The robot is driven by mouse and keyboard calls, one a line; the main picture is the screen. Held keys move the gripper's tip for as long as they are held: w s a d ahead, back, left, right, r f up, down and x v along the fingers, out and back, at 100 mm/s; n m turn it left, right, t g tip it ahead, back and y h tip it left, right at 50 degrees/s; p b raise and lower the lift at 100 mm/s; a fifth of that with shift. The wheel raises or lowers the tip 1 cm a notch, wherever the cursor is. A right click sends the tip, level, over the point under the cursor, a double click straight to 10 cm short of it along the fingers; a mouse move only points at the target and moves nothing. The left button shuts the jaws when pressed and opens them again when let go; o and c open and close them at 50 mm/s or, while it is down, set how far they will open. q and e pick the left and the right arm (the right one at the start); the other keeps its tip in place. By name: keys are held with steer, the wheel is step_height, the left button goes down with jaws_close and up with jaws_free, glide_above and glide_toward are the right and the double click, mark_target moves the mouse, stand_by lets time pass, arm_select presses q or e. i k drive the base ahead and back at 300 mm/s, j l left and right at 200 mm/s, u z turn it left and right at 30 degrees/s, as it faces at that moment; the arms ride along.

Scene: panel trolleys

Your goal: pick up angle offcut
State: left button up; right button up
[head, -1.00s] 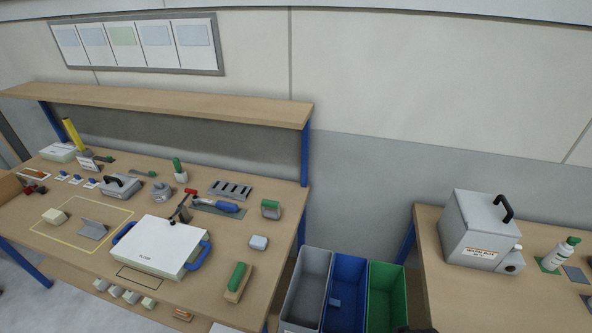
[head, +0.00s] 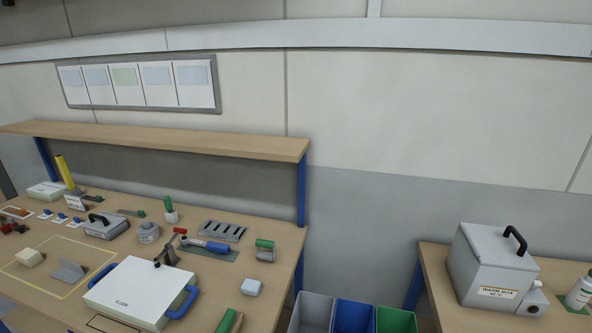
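A small grey angle-shaped piece (head: 67,272), which looks like the angle offcut, lies on the wooden bench (head: 262,303) at the left. It sits inside a yellow outlined rectangle (head: 15,280). A cream block (head: 30,257) is to its left, and a white case with blue handles (head: 135,293) is to its right. Neither of my grippers shows in the head view.
A clamp with a red tip (head: 168,250), a blue-handled tool (head: 205,246), a slotted grey rack (head: 222,231) and a green-topped item (head: 265,250) stand farther right. Grey, blue (head: 352,316) and green bins stand between this bench and one with a warm box (head: 490,265).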

mark_target(69, 272)
steer(key=u, duration=1.6)
